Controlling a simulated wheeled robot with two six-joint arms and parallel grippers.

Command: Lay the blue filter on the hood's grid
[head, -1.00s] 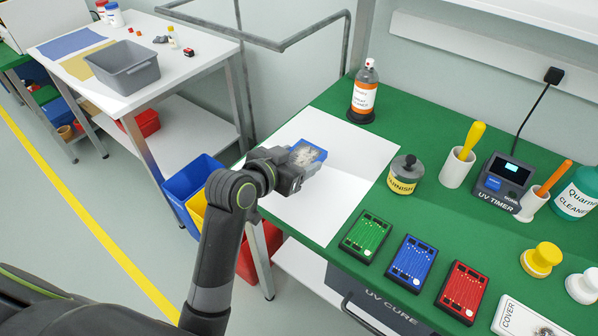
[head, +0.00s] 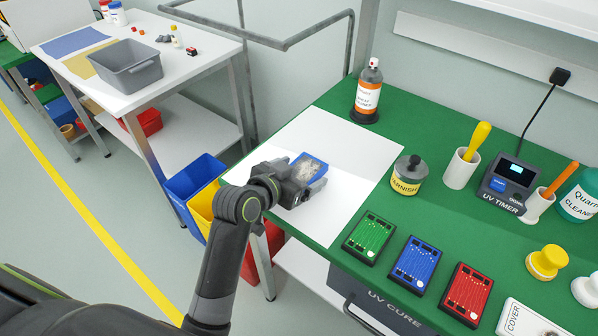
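The blue filter (head: 311,163) has a blue frame around a pale, speckled, dusty-looking face. My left gripper (head: 302,188) is shut on it, with a dark finger on each side. The filter is over the white sheet at the left end of the green bench; its exact height above the sheet is hard to tell. The fingers hide its near part. The hood and its grid cannot be made out in this view. My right gripper is not in view.
The white sheet (head: 345,165) is otherwise clear. A spray bottle (head: 367,95) stands behind it and a varnish jar (head: 408,176) to its right. Green (head: 369,238), blue (head: 415,263) and red (head: 465,294) boards lie along the front edge. A UV timer (head: 507,182) stands farther right.

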